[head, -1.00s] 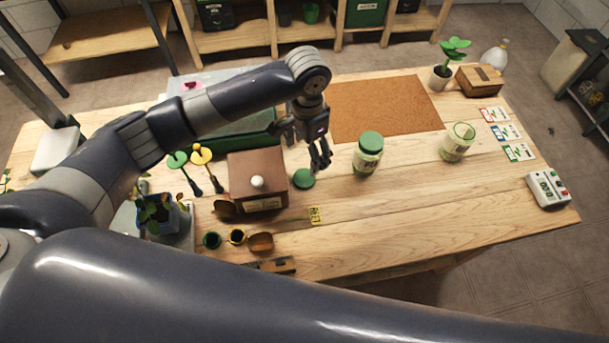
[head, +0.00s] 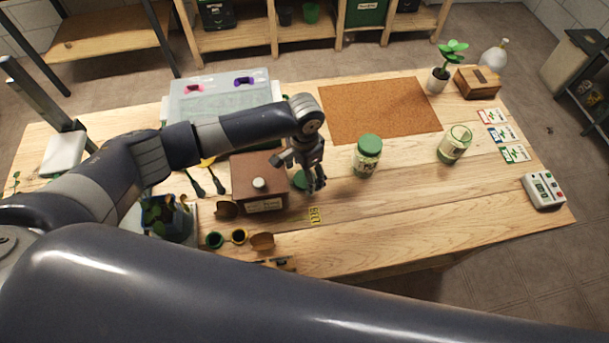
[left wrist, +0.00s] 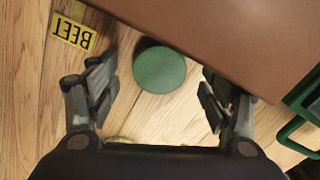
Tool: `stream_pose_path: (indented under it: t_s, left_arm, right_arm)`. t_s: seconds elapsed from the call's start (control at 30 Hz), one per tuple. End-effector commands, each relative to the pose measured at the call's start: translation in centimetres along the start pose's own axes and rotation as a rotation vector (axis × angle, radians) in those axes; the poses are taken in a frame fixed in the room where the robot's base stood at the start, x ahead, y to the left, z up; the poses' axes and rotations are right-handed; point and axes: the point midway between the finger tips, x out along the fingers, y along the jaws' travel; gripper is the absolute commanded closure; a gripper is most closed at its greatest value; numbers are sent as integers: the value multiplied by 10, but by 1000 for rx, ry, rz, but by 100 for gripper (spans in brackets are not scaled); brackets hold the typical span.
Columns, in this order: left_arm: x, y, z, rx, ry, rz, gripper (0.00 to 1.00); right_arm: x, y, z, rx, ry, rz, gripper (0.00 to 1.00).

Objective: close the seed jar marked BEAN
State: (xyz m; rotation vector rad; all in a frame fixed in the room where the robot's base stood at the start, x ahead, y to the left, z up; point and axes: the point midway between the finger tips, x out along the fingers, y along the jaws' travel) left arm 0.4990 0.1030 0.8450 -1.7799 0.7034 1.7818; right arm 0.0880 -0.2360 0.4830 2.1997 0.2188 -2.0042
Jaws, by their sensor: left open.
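A loose round green lid (head: 299,180) lies on the table beside the brown box, partly hidden by my left gripper (head: 314,186). In the left wrist view the lid (left wrist: 160,70) shows between the spread fingers of the open left gripper (left wrist: 158,80). The fingers appear apart from the lid. An open glass jar (head: 454,144) without a lid stands at the right of the table. Another jar (head: 367,157) with a green lid on it stands between the gripper and the open jar. Their labels are too small to read. My right gripper is not in view.
The brown box (head: 257,183) with a white knob stands close left of the lid. A yellow BEET tag (left wrist: 73,33) lies near it. A cork mat (head: 380,108), seed packets (head: 505,134) and a white device (head: 544,190) lie around the jars. The front right table is clear.

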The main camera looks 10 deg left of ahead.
Motion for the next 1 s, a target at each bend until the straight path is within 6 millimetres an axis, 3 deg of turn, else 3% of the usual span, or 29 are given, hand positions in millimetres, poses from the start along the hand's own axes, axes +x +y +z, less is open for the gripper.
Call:
stream_pose_path:
  t_s: [0.13,0.47,0.73,1.0]
  left_arm:
    - [11,1,-1,1,1,0,26]
    - [13,0,-1,1,2,0,26]
    - [12,0,0,1,1,0,57]
    - [12,0,0,0,1,0,58]
  right_arm:
    - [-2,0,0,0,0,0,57]
    - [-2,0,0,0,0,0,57]
    - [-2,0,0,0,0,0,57]
    - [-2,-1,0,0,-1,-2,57]
